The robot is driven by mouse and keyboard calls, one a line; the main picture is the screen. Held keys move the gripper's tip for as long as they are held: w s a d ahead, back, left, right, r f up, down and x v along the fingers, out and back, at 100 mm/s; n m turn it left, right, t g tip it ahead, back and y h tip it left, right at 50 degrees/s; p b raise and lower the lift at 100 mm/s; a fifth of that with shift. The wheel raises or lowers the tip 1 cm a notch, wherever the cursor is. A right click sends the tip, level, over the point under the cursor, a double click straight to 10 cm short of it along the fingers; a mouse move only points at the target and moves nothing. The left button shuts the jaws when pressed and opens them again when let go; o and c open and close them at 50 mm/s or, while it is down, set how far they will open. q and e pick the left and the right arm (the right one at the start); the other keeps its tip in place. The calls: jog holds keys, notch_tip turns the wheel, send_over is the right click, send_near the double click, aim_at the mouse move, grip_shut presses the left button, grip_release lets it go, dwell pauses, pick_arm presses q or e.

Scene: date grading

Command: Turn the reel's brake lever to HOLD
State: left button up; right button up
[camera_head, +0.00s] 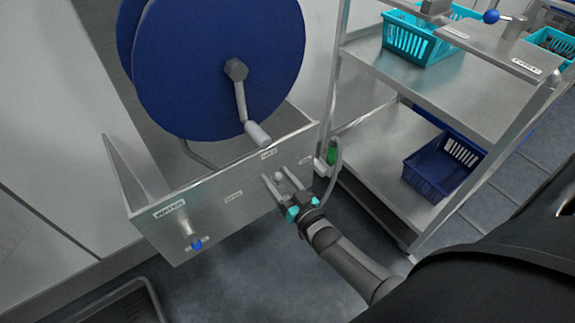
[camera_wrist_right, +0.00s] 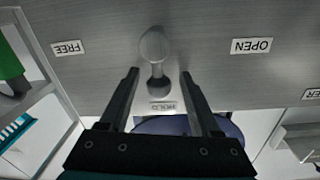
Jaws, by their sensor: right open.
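The blue reel (camera_head: 215,60) with its crank stands over a grey metal box (camera_head: 215,215). The brake lever is a short grey stem with a rounded knob (camera_wrist_right: 153,44) on the box's front panel. The knob shows in the head view too (camera_head: 278,177). In the wrist view the HOLD label (camera_wrist_right: 163,107) is upside down below the lever, and the FREE label (camera_wrist_right: 68,47) is to its left. I cannot tell which mark the lever is set to. My right gripper (camera_wrist_right: 160,72) is open, its fingers either side of the lever, with gaps visible. My left gripper is out of view.
The OPEN label (camera_wrist_right: 250,45) is on the same panel. A blue-tipped tap (camera_head: 195,243) sticks out at the lower left. A green fitting with a hose (camera_head: 332,154) is at the panel's right edge. A steel rack (camera_head: 375,150) with baskets stands right.

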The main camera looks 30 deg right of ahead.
jog(key=shift+s, duration=0.3)
jog(key=s+p, duration=0.2)
jog(key=s, duration=0.4)
jog(key=shift+s+d, duration=0.15)
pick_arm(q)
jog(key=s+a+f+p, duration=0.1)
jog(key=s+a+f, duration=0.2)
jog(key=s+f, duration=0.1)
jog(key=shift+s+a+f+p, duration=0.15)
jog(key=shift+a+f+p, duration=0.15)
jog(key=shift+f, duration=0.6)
pick_arm(e)
send_near(280, 182)
jog(key=s, duration=0.4)
jog(key=shift+d, duration=0.15)
